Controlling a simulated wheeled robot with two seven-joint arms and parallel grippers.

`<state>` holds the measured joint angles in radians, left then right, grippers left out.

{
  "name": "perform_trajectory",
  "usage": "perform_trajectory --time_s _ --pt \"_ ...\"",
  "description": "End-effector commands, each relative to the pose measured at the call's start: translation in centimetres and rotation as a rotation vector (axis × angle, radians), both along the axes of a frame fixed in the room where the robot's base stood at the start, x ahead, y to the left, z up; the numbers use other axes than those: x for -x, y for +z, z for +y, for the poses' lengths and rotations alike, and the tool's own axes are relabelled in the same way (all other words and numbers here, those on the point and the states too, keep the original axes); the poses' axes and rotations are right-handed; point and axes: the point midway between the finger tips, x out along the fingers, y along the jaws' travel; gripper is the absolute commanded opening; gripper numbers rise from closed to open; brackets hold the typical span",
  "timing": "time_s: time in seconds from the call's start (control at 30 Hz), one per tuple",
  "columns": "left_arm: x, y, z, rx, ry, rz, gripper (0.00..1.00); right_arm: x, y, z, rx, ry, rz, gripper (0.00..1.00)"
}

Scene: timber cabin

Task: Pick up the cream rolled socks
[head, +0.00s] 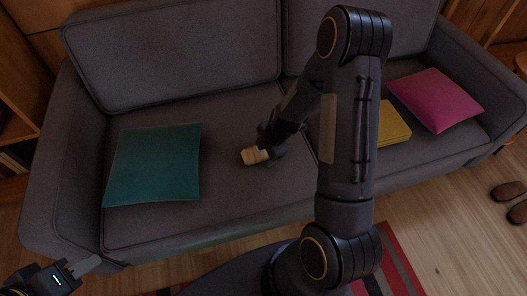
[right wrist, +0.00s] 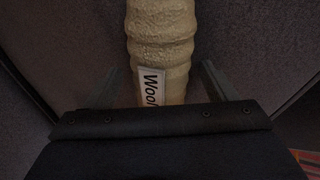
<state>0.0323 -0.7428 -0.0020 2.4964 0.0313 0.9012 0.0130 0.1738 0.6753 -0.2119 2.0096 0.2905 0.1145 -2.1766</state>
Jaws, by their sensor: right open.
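The cream rolled socks (head: 252,157) lie on the grey sofa seat, near the middle in the head view. In the right wrist view the socks (right wrist: 160,45) fill the top centre, ribbed, with a white label reading "Wool". My right gripper (right wrist: 158,84) is open, with one finger on each side of the roll and gaps between fingers and socks. In the head view my right gripper (head: 270,150) is at the socks' right end, partly covering them. My left gripper (head: 88,264) is at the lower left corner, away from the socks; its jaw opening is unclear.
A red striped rug (head: 400,262) and brown shoes (head: 508,190) are on the floor.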

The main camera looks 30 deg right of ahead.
Motion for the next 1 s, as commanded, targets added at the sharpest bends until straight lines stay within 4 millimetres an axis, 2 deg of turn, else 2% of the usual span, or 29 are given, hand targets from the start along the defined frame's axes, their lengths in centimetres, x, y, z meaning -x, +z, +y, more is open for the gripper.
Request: perform_trajectory --time_s 0.07,0.43,0.77,0.87,1.0 --pt "0.0 0.0 0.0 0.000 0.000 0.000 0.36 0.0 0.0 0.0 0.000 0.000 0.000 0.77" --pt "0.0 0.0 0.0 0.000 0.000 0.000 0.36 0.0 0.0 0.0 0.000 0.000 0.001 0.28" --pt "0.0 0.2 0.0 0.000 0.000 0.000 0.36 0.0 0.5 0.0 0.000 0.000 -0.001 0.27" --pt "0.0 0.6 0.0 0.000 0.000 0.000 0.36 0.0 1.3 0.0 -0.001 0.000 -0.001 0.27" --pt "0.0 1.5 0.0 0.000 0.000 0.000 0.36 -0.1 3.6 0.0 0.000 0.002 -0.003 0.27"
